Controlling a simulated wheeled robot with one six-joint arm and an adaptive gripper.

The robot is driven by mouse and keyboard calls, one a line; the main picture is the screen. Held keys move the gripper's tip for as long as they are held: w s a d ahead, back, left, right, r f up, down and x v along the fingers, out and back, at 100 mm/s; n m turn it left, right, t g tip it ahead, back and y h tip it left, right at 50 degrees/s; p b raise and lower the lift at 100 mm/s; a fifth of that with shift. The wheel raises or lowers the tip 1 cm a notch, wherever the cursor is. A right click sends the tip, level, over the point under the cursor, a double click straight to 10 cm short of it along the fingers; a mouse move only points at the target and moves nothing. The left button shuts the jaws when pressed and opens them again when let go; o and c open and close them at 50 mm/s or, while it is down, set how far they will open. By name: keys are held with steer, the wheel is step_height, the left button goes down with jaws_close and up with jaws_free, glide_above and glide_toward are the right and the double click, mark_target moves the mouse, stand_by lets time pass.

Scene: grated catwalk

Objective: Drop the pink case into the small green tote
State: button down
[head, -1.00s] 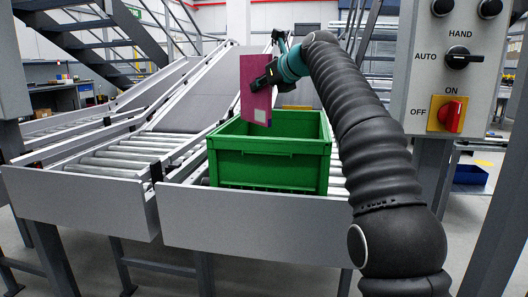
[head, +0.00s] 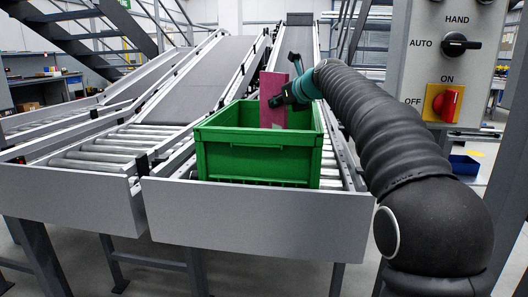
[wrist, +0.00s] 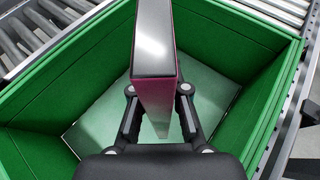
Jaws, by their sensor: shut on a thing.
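The pink case (head: 274,99) is a thin upright panel, its lower part inside the opening of the small green tote (head: 258,163). My gripper (head: 277,101) is shut on the case near the tote's back right. In the wrist view, the case (wrist: 155,95) stands between both fingers of my gripper (wrist: 158,112), its grey edge facing the camera. The green tote's walls (wrist: 62,92) surround it, and the pale tote floor shows below. The tote looks empty apart from the held case. The case's lower end is hidden by the tote's front wall in the head view.
The tote sits on a roller conveyor (head: 340,158) behind a grey end plate (head: 255,220). Another roller lane (head: 105,150) lies to the left. A control box (head: 452,62) with a red switch stands at the right, close to my arm. Stairs (head: 95,40) rise at the back left.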

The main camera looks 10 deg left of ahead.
steer(key=shift+f, duration=0.4)
steer(key=c, duration=1.1)
jaws_free()
steer(key=shift+s+d, duration=0.1)
steer(key=shift+d, duration=0.05)
steer(key=v, duration=1.1)
steer(key=shift+s+d+r, duration=0.15)
steer(key=shift+s+d, duration=0.1)
steer(key=shift+s, duration=0.05)
